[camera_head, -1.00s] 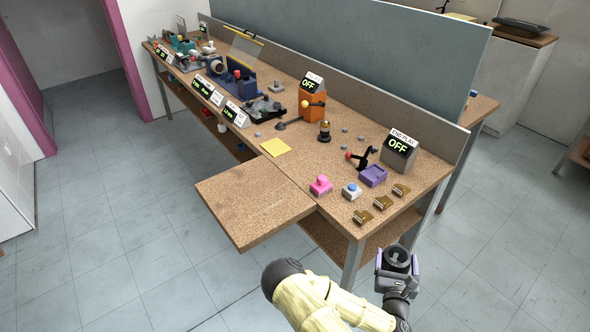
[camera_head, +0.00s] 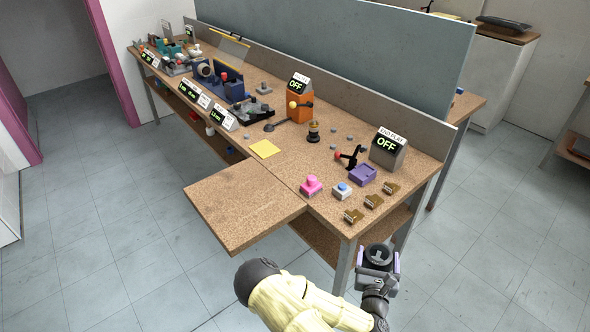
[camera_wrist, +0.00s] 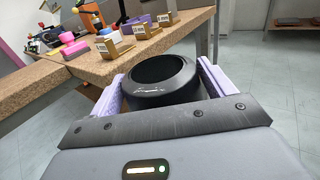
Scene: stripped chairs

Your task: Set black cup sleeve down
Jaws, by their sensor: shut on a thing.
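The black cup sleeve (camera_wrist: 165,78) is a dark hollow ring, held between the lilac pads of my gripper (camera_wrist: 162,85) in the wrist view. In the head view the sleeve (camera_head: 379,254) shows at the end of my arm, with my gripper (camera_head: 378,262) shut around it. They are in the air over the floor, in front of the near right corner of the cork-topped workbench (camera_head: 238,207). The sleeve is apart from the bench, and its open top faces up. Its lower part is hidden by my gripper.
The front shelf extension is bare. A table leg (camera_head: 344,265) is close by.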

